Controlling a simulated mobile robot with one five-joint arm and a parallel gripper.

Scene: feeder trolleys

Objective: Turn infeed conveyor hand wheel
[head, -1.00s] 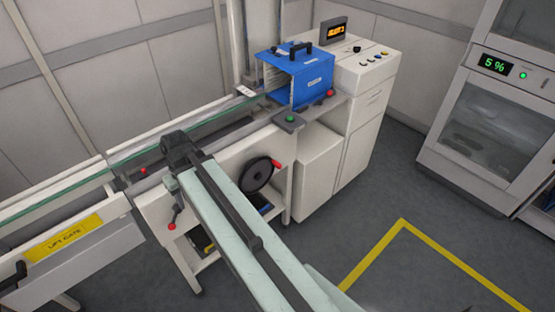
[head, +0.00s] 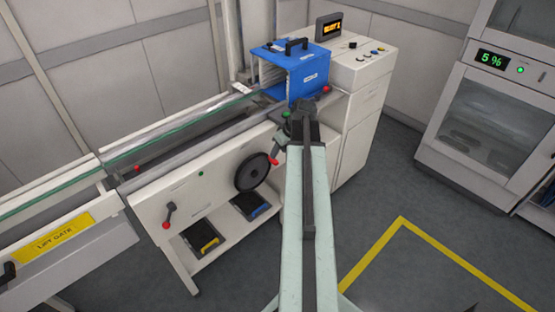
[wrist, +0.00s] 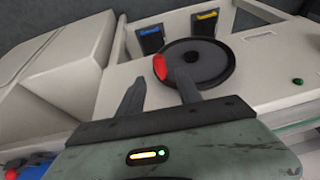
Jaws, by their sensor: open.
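The hand wheel (head: 251,172) is a dark disc on the white front panel of the conveyor. Its red handle (wrist: 159,67) is at the wheel's left rim in the wrist view and at its upper right in the head view. My gripper (wrist: 160,88) is open and empty, its two dark fingers apart. In the wrist view the red handle lies just beyond the gap between the fingertips, and the right fingertip overlaps the wheel's lower edge. I cannot tell whether it touches. In the head view the arm's end is right of the wheel, and the fingers are hard to make out.
A crank with a red knob (head: 168,215) is on the panel left of the wheel. Two dark pedals or bins (head: 202,240) sit below. A blue box (head: 292,72) stands above, beside a white control cabinet (head: 362,85). The floor at right is clear.

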